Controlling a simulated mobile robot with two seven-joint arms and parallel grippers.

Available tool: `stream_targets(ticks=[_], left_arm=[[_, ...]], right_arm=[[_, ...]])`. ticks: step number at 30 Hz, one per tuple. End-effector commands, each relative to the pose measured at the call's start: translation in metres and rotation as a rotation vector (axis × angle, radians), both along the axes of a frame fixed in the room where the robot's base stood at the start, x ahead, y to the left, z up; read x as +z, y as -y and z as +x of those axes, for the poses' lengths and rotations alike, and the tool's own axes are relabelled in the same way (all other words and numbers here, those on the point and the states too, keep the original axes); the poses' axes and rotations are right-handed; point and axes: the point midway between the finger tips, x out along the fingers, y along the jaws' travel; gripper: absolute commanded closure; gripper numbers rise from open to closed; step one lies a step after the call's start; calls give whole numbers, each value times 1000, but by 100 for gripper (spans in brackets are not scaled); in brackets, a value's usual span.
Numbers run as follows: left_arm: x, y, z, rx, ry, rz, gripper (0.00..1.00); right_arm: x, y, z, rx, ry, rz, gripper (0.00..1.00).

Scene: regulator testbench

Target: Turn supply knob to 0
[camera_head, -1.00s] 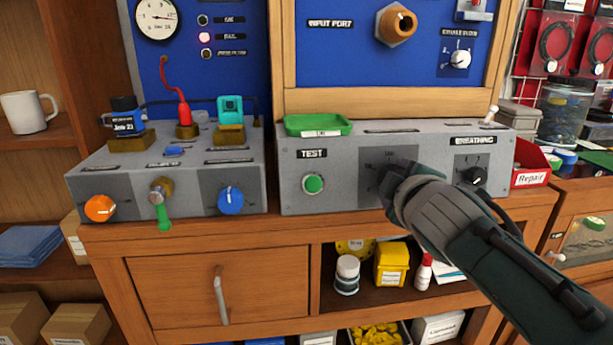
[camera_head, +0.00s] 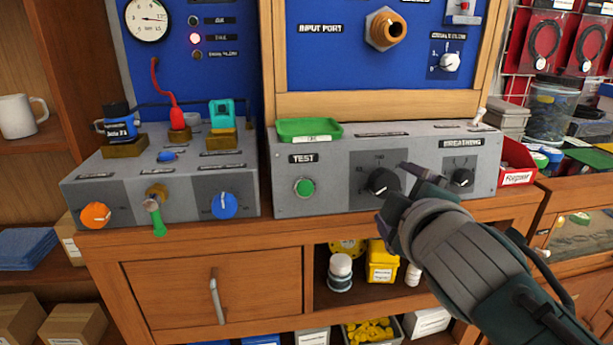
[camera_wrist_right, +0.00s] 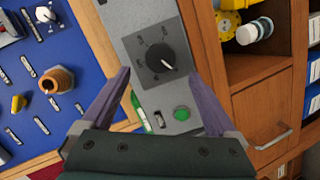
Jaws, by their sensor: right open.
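A black dial knob (camera_head: 383,182) sits on a dark plate on the front of the right grey console, between the green TEST button (camera_head: 304,187) and the BREATHING knob (camera_head: 462,178). Its label is too small to read, so I cannot confirm that it is the supply knob. In the right wrist view the same knob (camera_wrist_right: 160,62) lies between and beyond the fingertips, its white mark pointing to the lower right. My right gripper (camera_head: 408,192) is open and empty, just right of the knob in the head view. My left gripper is not in view.
The left grey console carries an orange knob (camera_head: 95,215), a green-handled valve (camera_head: 156,215) and a blue knob (camera_head: 224,205). A green tray (camera_head: 309,129) lies on the right console. A red bin (camera_head: 515,163) stands beside it. The shelf below holds bottles and boxes.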

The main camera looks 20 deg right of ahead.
Motion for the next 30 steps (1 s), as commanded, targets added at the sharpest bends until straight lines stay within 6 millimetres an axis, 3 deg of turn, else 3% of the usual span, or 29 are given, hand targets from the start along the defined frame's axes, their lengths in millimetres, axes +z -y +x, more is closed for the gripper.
stream_targets(ticks=[7,23,26,30], left_arm=[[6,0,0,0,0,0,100],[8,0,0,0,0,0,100],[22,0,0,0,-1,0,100],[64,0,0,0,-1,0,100]], right_arm=[[8,-11,-23,0,0,0,6],[10,-10,-26,-5,-2,6,6],[20,-4,-40,-49,-21,72,6],[42,-2,-90,-178,-120,327,6]])
